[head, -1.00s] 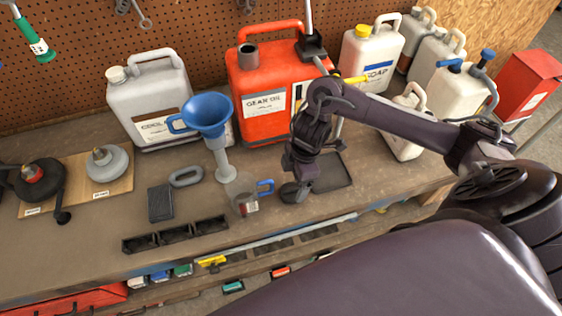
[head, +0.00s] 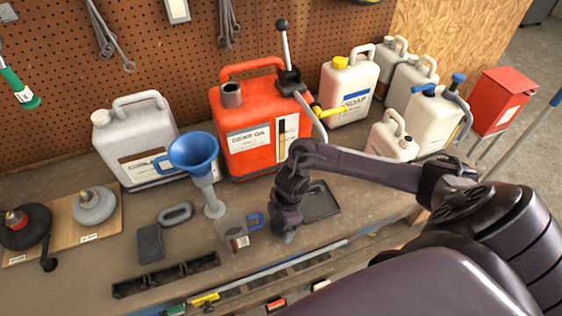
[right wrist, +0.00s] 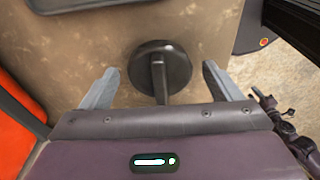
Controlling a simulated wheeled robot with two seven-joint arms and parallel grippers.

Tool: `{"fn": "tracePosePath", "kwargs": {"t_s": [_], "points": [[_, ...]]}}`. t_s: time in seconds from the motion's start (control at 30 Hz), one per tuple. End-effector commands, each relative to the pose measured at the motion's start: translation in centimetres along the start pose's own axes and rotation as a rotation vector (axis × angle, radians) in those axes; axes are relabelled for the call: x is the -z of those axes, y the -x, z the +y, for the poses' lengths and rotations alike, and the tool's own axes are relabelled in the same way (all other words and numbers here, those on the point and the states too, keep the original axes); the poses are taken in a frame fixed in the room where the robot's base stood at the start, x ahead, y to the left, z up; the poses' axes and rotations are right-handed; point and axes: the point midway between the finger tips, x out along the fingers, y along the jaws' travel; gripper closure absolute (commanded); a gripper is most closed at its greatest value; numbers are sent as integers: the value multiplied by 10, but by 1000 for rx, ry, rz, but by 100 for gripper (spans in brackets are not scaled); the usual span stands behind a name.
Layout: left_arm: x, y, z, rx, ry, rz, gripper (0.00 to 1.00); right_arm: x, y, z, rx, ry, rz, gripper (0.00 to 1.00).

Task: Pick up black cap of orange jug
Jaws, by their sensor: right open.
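The orange jug (head: 232,121), labelled gear oil, stands on the bench with its grey neck (head: 231,94) uncapped. Its orange side (right wrist: 14,125) also shows at the left edge of the right wrist view. The black cap (right wrist: 178,66), round with a raised bar across it, lies on the bench in the right wrist view. My right gripper (right wrist: 160,68) is open, with one finger on each side of the cap and visible gaps to both. In the head view my right gripper (head: 287,232) points down in front of the jug and largely hides the cap. My left gripper is not in view.
A clear mug with a blue handle (head: 233,234) and a blue funnel (head: 195,152) stand just left of my right gripper. A dark tray (head: 320,203) lies to its right. A black bin strip (head: 165,275) lies along the front edge.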

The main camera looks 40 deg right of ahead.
Motion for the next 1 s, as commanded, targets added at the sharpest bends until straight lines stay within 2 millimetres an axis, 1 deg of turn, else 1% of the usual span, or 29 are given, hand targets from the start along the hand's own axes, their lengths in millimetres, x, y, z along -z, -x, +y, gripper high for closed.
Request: {"fn": "tracePosePath", "kwargs": {"t_s": [0.03,0.3,0.4,0.63,0.77,0.87,0.97,1.0], "points": [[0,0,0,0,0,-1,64,0,0,0,0,0,0,17],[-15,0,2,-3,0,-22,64,0,0,0,0,0,0,52],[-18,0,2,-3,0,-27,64,0,0,0,0,0,0,63],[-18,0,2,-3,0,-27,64,0,1,0,0,0,0,63],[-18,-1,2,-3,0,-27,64,1,6,0,0,0,1,63],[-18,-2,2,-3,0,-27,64,3,16,1,-1,2,2,63],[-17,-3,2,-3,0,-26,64,5,33,1,-5,3,1,63],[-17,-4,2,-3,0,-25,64,7,42,2,-5,3,2,63]]}}
